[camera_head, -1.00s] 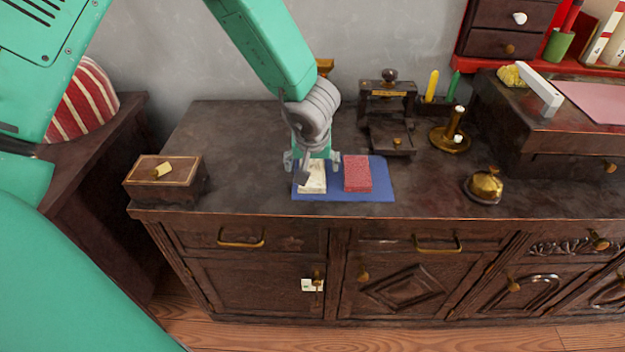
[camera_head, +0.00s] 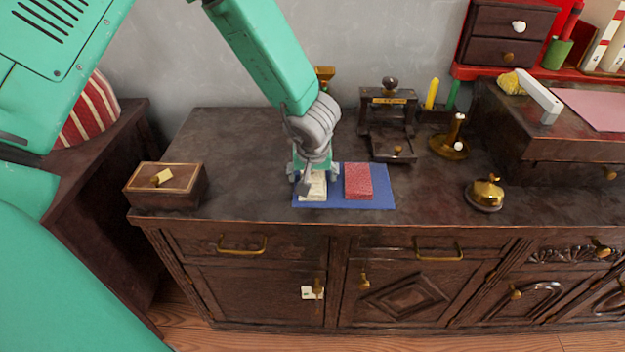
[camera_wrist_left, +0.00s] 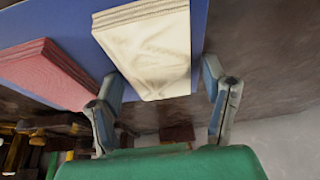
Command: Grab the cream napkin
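The cream napkin (camera_head: 317,189) is a folded stack lying on the left part of a blue mat (camera_head: 384,200) on the dark cabinet top. My left gripper (camera_head: 305,186) points down over it and hides part of it in the head view. In the left wrist view, the napkin (camera_wrist_left: 150,50) lies between the two spread fingers of the gripper (camera_wrist_left: 162,84). The left finger is close to the napkin's edge, and a gap shows on the right. The gripper is open; I cannot tell if a finger touches the napkin. My right gripper is out of view.
A red napkin (camera_head: 358,181) lies beside the cream one, also in the wrist view (camera_wrist_left: 48,75). A wooden box (camera_head: 165,185) stands left, a small press (camera_head: 388,120) behind, a brass bell (camera_head: 486,193) right. The cabinet top between box and mat is clear.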

